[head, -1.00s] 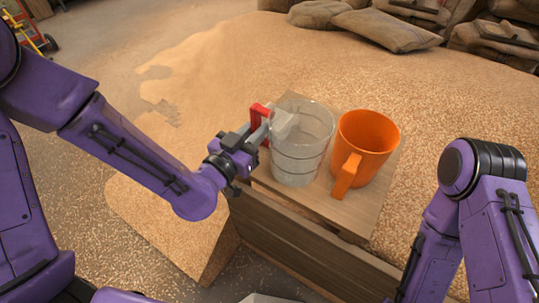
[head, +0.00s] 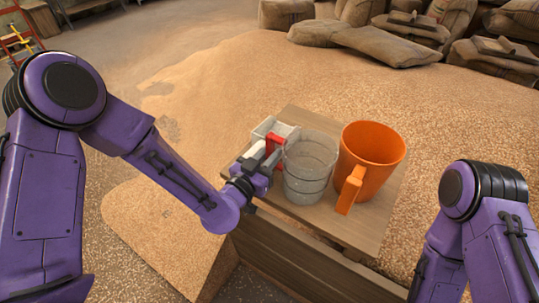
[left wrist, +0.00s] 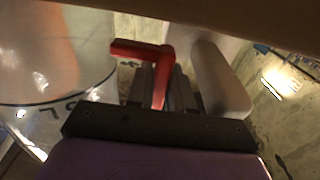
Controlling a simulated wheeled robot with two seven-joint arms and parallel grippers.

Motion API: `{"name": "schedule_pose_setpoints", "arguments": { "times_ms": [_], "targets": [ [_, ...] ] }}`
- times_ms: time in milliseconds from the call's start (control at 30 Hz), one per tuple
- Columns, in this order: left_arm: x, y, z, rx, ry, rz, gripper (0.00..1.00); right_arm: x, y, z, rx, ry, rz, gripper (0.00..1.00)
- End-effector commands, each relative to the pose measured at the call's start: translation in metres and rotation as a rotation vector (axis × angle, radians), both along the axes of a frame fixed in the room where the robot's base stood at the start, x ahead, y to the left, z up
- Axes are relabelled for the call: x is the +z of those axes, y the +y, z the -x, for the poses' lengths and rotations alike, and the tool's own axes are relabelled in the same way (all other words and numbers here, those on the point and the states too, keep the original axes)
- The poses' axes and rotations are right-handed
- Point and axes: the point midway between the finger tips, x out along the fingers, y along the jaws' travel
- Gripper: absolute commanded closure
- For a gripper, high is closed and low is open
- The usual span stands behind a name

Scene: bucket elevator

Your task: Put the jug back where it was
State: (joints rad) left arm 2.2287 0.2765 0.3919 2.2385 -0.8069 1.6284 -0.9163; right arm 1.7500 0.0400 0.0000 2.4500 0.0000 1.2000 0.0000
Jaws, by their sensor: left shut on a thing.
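The clear jug (head: 308,172), with ring markings and a red handle (head: 275,145), is upright over the wooden top (head: 350,225), its base at or very close to the boards. My left gripper (head: 264,162) is shut on the red handle at the jug's left side. In the left wrist view the red handle (left wrist: 150,58) passes between the fingers, and the clear wall of the jug (left wrist: 65,95) shows at the left. My right arm shows at the right, but its gripper is out of view.
A large orange jug (head: 372,150) stands close at the clear jug's right, its handle towards me. A small whitish open container (head: 270,124) is behind my left gripper. Grain (head: 215,95) is heaped around the wooden top. Sacks (head: 385,50) lie at the back.

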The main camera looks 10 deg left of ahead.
Motion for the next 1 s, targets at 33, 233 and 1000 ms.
{"name": "schedule_pose_setpoints", "arguments": {
  "times_ms": [33, 233, 1000],
  "targets": [
    [-0.003, 0.000, 0.000, 0.000, 0.000, 0.000, 1.00, -0.003, 0.000, 0.000, 0.000, 0.000, 0.000, 1.00],
    [-0.003, 0.000, 0.000, 0.000, 0.001, 0.000, 0.69, -0.003, 0.000, 0.000, 0.000, 0.000, 0.000, 1.00],
    [0.006, 0.041, 0.101, -0.001, 0.004, -0.001, 0.69, 0.035, 0.000, 0.000, 0.000, -0.001, 0.001, 1.00]
  ]
}}
